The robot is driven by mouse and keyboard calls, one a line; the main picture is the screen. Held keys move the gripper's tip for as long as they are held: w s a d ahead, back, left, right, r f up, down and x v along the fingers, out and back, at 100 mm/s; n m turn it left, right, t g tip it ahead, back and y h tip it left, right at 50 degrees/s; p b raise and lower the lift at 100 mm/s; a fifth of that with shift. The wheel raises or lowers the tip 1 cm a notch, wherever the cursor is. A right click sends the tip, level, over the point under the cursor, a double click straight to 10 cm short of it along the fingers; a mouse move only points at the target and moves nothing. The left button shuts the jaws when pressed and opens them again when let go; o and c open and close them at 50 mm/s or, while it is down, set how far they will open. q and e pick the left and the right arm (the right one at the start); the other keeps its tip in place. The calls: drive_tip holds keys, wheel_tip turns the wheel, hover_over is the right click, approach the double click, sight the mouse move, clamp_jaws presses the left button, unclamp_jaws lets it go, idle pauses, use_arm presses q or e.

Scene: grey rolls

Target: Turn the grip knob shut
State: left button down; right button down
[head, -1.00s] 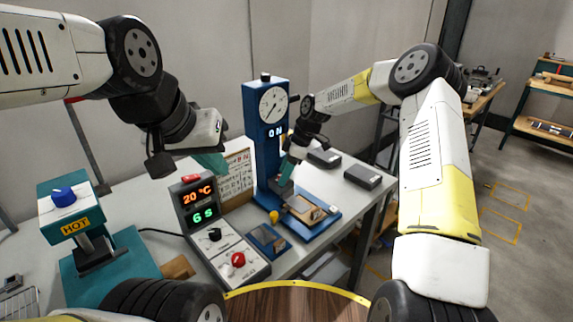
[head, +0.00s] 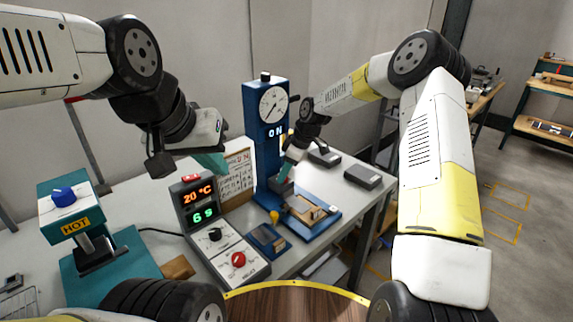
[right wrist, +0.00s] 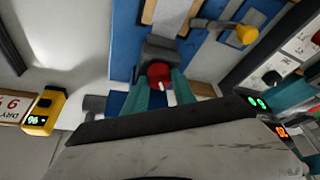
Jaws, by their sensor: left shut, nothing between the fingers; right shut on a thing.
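The blue test stand (head: 262,145) has a round dial and a readout of 0 N. The red grip knob (right wrist: 159,72), with a white mark, shows in the right wrist view at a grey block on the stand. My right gripper (right wrist: 160,82) is shut on the knob, one teal finger on each side. In the head view my right gripper (head: 287,168) is at the stand's front, and I cannot make out the knob there. My left gripper (head: 214,163) is shut and empty, in the air left of the stand.
A control box (head: 222,236) reading 20 °C and 6 s stands left of the stand. A teal hot press (head: 68,210) is farther left. Two dark boxes (head: 363,177) lie right of the stand. A yellow-tipped lever (head: 274,217) sticks out in front.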

drive_tip(key=m+t, duration=0.1)
drive_tip(key=m, duration=0.3)
drive_tip(key=shift+s+a+r+m+t+h, duration=0.1)
drive_tip(key=shift+m+t+h, duration=0.2)
drive_tip(key=shift+t, duration=0.1)
drive_tip(key=m+t+h, duration=0.1)
drive_tip(key=m, duration=0.2)
drive_tip(key=shift+a+m, duration=0.1)
drive_tip(key=shift+m, duration=0.2)
drive_tip(key=m+h, duration=0.1)
drive_tip(key=m, duration=0.2)
drive_tip(key=shift+s+a+m+t, duration=0.1)
drive_tip(key=shift+m+t, duration=0.2)
drive_tip(key=shift+m+h, duration=0.9)
drive_tip(key=shift+m, duration=0.9)
drive_tip(key=c, duration=1)
unclamp_jaws()
